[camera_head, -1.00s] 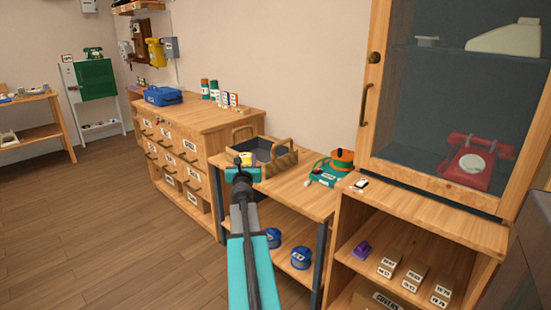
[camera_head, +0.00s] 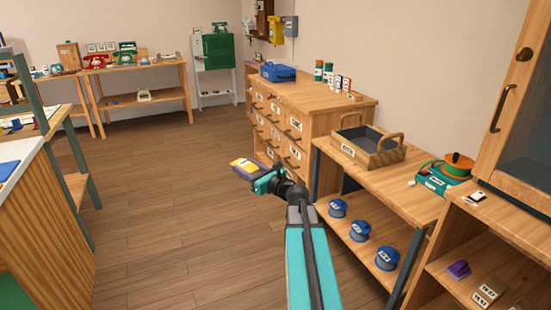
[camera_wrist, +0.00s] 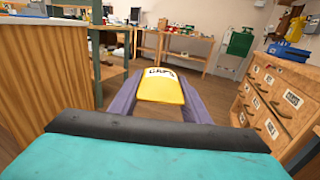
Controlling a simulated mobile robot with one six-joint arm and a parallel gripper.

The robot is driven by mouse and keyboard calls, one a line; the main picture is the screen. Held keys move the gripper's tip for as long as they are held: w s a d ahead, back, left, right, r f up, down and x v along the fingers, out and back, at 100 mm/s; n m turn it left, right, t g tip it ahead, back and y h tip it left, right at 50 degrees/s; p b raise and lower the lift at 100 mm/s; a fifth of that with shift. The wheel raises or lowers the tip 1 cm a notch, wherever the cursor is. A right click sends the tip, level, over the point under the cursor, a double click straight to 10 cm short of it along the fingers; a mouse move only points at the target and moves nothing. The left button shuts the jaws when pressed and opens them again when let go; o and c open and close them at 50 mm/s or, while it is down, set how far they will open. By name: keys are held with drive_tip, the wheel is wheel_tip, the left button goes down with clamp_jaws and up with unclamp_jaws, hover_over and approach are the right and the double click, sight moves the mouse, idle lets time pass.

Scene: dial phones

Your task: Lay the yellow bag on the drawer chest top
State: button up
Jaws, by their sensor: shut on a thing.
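My gripper (camera_head: 262,180) is shut on a small yellow bag (camera_head: 243,165) with a white label, held out over open floor. The bag also shows between the purple fingers in the wrist view (camera_wrist: 161,86), its label facing up. The wooden drawer chest (camera_head: 287,132) stands beyond and to the right of my gripper, with several labelled drawers on its front. Its top (camera_head: 318,98) bears a blue toolbox, green and orange cans and small cards; the front part of the top is bare. The chest's drawer front is at the right in the wrist view (camera_wrist: 272,107).
A low bench (camera_head: 405,190) right of the chest holds a wooden tray (camera_head: 366,148) and a teal device with an orange reel (camera_head: 447,170). Blue spools sit on its lower shelf. A counter (camera_head: 40,215) stands at the left. The floor between is clear.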

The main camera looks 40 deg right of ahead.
drive_tip(key=s+a+n+g+y, duration=0.2)
drive_tip(key=a+n+y, duration=0.1)
drive_tip(key=a, duration=0.6)
drive_tip(key=s+a+f+n+g+y, duration=0.1)
drive_tip(key=s+a+n+g+y, duration=0.2)
drive_tip(key=a+y, duration=0.2)
drive_tip(key=s+a+n+g+y, duration=0.2)
drive_tip(key=a+n+y, duration=0.1)
drive_tip(key=a, duration=0.9)
drive_tip(key=shift+s+a+f+n+y, duration=0.25)
drive_tip(key=shift+s+a+n+y, duration=0.1)
drive_tip(key=shift+y, duration=0.45)
drive_tip(key=shift+d, duration=0.1)
